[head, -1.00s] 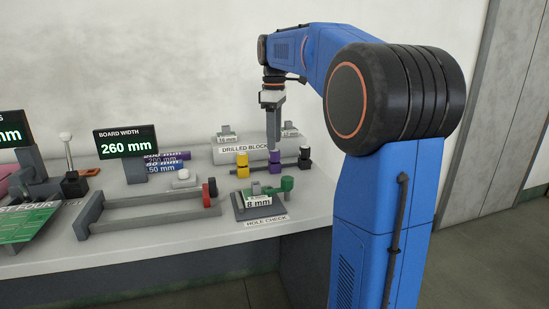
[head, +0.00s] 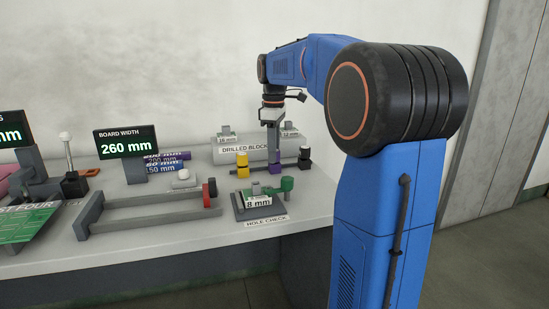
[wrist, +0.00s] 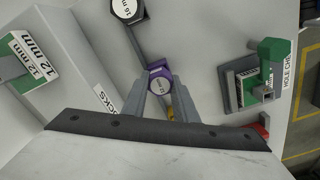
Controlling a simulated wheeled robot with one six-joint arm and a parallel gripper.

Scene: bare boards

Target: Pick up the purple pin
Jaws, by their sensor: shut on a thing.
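The purple pin (head: 274,169) stands on a thin dark rail, between the yellow pin (head: 242,164) and the black pin (head: 304,158). My gripper (head: 273,157) points straight down over it, with its fingers around the pin's upper part. In the wrist view the purple pin's round, labelled top (wrist: 160,84) lies between the two fingertips of my gripper (wrist: 163,92), which are shut on it. The fingers hide part of the pin's sides. No lift off the rail is visible.
The drilled block (head: 230,154) is behind the rail, against the wall side. The hole check fixture (head: 240,211) with a green gauge stands in front. In the wrist view a 16 mm black pin (wrist: 127,10) and a partly hidden yellow pin (wrist: 171,113) flank the purple one.

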